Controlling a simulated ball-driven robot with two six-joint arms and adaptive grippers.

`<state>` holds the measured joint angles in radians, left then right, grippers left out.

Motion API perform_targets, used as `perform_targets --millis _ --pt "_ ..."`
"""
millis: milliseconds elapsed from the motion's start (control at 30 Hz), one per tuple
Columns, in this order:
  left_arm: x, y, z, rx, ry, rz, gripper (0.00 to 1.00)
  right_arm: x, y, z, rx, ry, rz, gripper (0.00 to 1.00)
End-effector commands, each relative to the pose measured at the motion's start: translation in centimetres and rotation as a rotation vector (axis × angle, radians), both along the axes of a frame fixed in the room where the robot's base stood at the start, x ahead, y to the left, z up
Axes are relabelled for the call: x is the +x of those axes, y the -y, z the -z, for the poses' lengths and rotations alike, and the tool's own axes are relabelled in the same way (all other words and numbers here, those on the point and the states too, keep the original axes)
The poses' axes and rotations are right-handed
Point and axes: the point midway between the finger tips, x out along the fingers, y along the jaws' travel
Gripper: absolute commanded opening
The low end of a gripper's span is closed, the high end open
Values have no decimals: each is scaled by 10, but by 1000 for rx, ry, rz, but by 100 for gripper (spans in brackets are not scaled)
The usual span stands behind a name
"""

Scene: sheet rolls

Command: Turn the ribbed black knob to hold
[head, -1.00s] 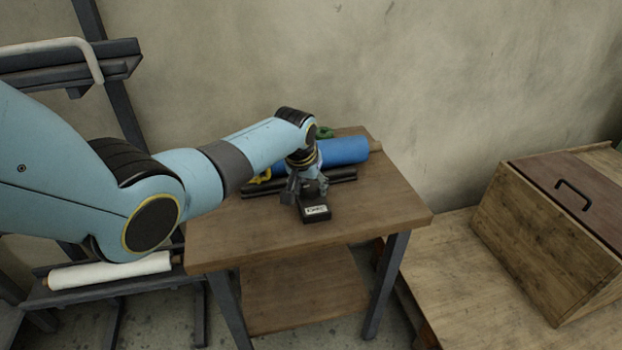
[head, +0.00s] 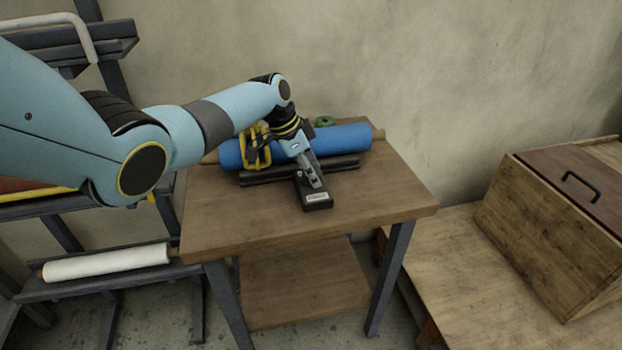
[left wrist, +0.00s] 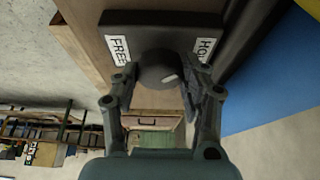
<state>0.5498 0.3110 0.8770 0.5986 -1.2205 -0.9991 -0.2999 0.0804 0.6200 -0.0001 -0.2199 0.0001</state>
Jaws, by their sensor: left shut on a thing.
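The ribbed black knob (left wrist: 157,70) shows in the left wrist view, on a black block (left wrist: 150,19) with a white FREE label on the left and a partly hidden HOLD label (left wrist: 205,47) on the right. A pale mark on the knob points right and slightly down in that view, towards the HOLD side. My left gripper (left wrist: 161,88) has one finger on each side of the knob and is shut on it. In the head view the left gripper (head: 314,178) reaches down to the block (head: 317,203) on the table; it hides the knob there. My right gripper is not in view.
The block stands on a small wooden table (head: 390,196). A blue roll (head: 340,139) and dark bars (head: 342,163) lie behind it, with a green object (head: 325,121) at the back. A wooden box (head: 545,240) stands at right. The table's front is clear.

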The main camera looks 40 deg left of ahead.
Motion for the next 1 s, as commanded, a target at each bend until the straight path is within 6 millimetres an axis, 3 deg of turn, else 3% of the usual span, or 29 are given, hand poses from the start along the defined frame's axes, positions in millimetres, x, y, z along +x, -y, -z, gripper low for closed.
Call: perform_targets --millis 33,600,1000 --pt "1 -2 4 2 2 42 13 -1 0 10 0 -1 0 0" --pt "3 -2 5 2 0 555 13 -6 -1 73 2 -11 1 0" --pt "3 -2 2 2 0 751 13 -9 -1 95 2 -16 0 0"
